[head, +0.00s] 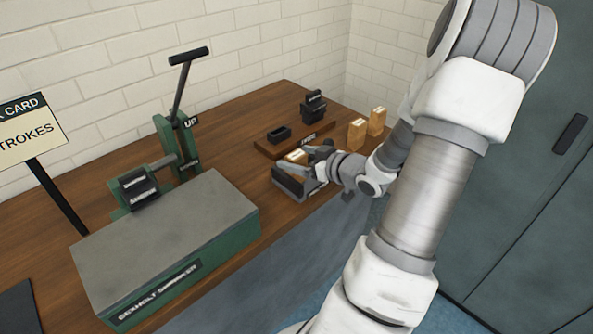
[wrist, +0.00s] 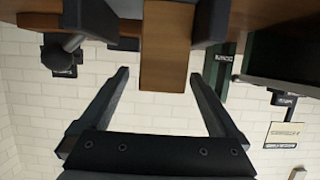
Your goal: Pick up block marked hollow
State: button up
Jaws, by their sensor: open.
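A light wooden block (head: 296,155) with a pale label sits at the front edge of the bench, by a dark holder (head: 289,184). The label is too small to read, so I cannot tell whether it says hollow. In the wrist view the block (wrist: 166,45) stands between two dark side pieces. My gripper (head: 312,163) is right beside this block in the head view and partly hides it. In the wrist view my gripper (wrist: 159,76) is open, its fingers spread wider than the block and apart from it. Two more wooden blocks (head: 357,132) (head: 376,121) stand farther back right.
A green press (head: 180,145) with an upright lever and a grey-topped green box (head: 165,235) fill the left of the bench (head: 225,145). A small black tray (head: 279,134) and a dark stack (head: 313,106) stand behind the block. A teal cabinet (head: 530,210) is at right.

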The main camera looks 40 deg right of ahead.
jog(key=b+x, duration=0.1)
jog(key=x, duration=0.3)
jog(key=shift+s+a, duration=0.1)
jog(key=c, duration=1.5)
jog(key=shift+r, duration=0.1)
